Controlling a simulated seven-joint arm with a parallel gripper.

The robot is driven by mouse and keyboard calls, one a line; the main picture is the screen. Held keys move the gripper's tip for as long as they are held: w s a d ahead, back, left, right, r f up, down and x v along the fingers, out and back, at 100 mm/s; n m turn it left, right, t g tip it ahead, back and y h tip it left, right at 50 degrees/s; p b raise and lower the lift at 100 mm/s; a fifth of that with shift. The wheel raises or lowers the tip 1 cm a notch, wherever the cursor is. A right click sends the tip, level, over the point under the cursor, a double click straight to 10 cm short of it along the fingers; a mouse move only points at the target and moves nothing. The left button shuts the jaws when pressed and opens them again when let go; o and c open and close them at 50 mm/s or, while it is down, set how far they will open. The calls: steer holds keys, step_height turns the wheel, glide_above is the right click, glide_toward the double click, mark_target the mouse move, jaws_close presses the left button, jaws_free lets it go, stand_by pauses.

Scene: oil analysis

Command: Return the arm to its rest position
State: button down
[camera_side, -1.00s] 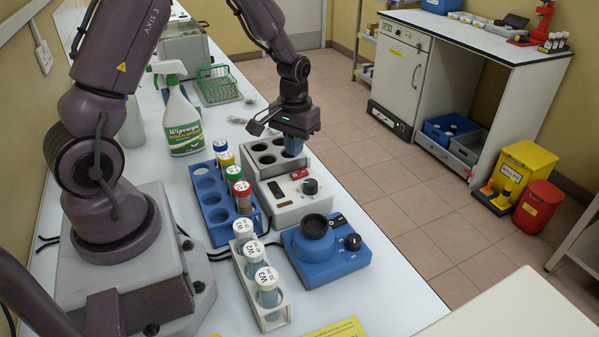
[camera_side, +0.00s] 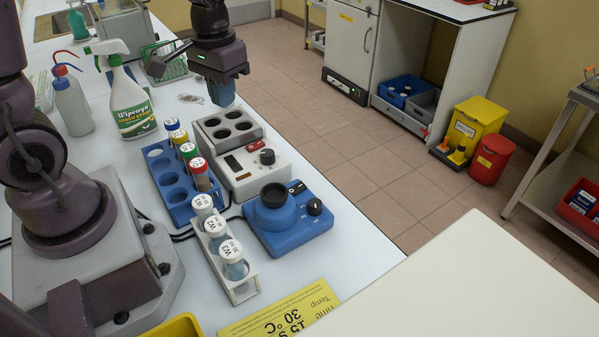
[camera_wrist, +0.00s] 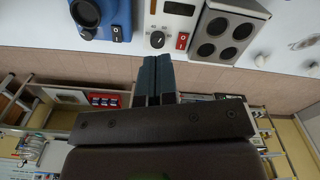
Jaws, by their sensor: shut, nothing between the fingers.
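My gripper (camera_side: 222,92) hangs fingers-down in the side view, above and behind the heating block (camera_side: 230,128) with its round wells. The wells that show look empty. In the wrist view my gripper's two dark blue fingers (camera_wrist: 157,82) are together with nothing between them. The block (camera_wrist: 226,33) shows there at the upper right, apart from the fingers. My arm is raised over the bench, its upper links cut off by the side view's top edge.
A blue rack (camera_side: 180,213) with colour-capped tubes and a white rack (camera_side: 243,290) with white-capped tubes stand left of the blue mixer (camera_side: 288,222). A spray bottle (camera_side: 130,105) and a wash bottle (camera_side: 72,103) stand behind. The air around my gripper is clear.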

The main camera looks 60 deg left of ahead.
steer(key=s+d+r+m+t, duration=0.3)
steer(key=s+d+r+t, duration=0.2)
steer(key=r, duration=0.7)
steer(key=s+d, duration=0.2)
steer(key=s, duration=0.2)
steer(key=shift+d+r+m, duration=0.2)
steer(key=shift+m, duration=0.1)
